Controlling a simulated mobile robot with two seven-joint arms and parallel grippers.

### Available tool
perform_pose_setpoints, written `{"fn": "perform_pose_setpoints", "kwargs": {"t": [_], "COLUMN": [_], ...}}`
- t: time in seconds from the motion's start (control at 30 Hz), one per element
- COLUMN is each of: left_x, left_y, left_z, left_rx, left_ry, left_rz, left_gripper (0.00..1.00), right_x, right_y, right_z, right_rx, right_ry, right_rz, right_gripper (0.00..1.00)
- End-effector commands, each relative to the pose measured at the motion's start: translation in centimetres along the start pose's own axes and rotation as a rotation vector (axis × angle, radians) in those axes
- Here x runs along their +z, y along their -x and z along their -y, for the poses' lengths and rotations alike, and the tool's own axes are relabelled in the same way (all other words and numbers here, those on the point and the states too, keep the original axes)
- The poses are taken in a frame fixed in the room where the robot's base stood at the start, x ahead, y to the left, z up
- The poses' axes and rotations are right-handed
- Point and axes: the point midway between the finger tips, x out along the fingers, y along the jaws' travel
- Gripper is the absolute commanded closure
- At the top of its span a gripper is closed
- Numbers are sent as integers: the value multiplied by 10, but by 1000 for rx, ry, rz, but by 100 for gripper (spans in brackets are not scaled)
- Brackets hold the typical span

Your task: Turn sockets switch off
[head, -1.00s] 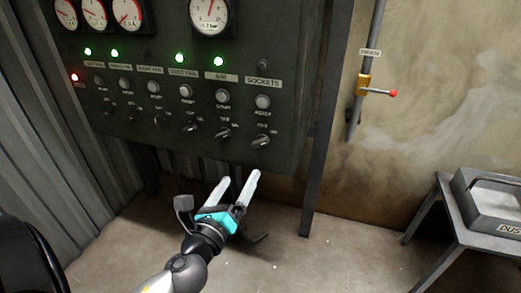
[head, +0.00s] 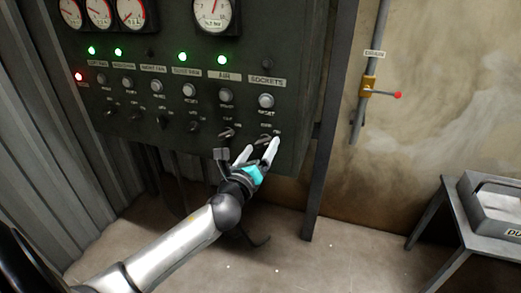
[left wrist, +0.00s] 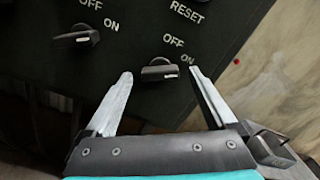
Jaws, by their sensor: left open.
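The sockets switch (head: 263,139) is a dark rotary knob at the bottom right of the dark control panel (head: 300,60), below the SOCKETS label (head: 267,79) and a grey reset button (head: 266,101). In the left wrist view the sockets switch (left wrist: 159,71) lies between the fingertips, with its white-tipped end pointing right, toward ON; OFF is printed above it. My left gripper (head: 260,152) is open around the knob, and the fingers look just short of it or level with it; contact cannot be told. My right gripper is not in view.
The neighbouring AIR switch (head: 227,133) is close left of the gripper; it also shows in the left wrist view (left wrist: 76,38). A pipe with a red-tipped lever (head: 380,93) is on the wall at right. A metal stand with a tray (head: 490,210) stands at far right.

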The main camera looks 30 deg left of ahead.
Motion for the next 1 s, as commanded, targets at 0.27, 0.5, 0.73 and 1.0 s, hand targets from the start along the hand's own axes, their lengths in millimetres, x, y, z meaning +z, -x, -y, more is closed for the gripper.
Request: {"fn": "perform_pose_setpoints", "kwargs": {"t": [0.27,0.5,0.73,1.0], "left_x": [0,0,0,0], "left_y": [-6,-5,-5,-5], "left_z": [0,0,0,0], "left_rx": [-1,-1,-1,0], "left_ry": [0,0,0,1], "left_rz": [-1,-1,-1,-1], "left_gripper": [10,22,48,79], "right_x": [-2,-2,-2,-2], "right_y": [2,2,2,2], "right_z": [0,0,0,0], "right_rx": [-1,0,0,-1], "right_ry": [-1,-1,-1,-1], "right_rz": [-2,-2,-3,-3], "right_gripper": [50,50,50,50]}}
